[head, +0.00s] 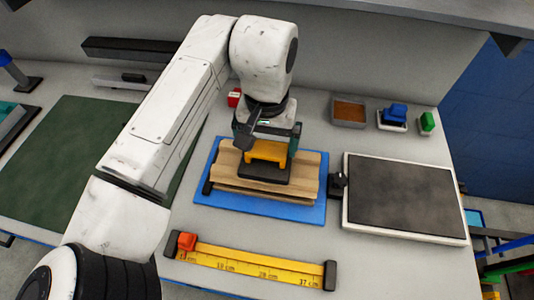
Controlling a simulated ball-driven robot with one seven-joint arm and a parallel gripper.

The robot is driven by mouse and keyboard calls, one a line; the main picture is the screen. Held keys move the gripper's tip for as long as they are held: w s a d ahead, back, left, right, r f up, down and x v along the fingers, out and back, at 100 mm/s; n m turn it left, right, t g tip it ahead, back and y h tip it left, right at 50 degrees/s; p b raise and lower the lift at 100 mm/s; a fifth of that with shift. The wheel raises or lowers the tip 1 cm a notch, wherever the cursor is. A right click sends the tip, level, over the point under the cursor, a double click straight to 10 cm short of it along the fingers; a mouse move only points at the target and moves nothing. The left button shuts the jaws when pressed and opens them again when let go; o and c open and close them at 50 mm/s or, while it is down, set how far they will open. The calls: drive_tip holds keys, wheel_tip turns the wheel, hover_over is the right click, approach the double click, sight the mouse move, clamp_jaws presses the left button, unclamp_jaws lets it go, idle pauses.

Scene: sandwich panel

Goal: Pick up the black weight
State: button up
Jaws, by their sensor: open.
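The black weight (264,172) has a flat dark base with a yellow handle (266,152) on top. It sits on the wooden panel (232,182), which lies on a blue mat (202,186) in the middle of the bench. My gripper (268,143) is open and directly over the weight, at about the height of the yellow handle. The fingers appear to be on either side of the handle. Whether they touch it cannot be told. The arm's end hides part of the weight's far side.
A yellow ruler (255,265) with an orange slider (187,241) lies in front. A dark-topped white plate (400,195) is at right, with a small black object (338,182) between it and the mat. Behind stand a brown-filled tray (349,112), a blue item (396,112) and a green block (427,122).

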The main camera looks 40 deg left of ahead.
drive_tip(key=shift+f, duration=1.3)
drive_tip(key=shift+c, duration=0.4)
drive_tip(key=c, duration=1.5)
drive_tip(key=shift+r, duration=0.2)
drive_tip(key=shift+c, duration=0.5)
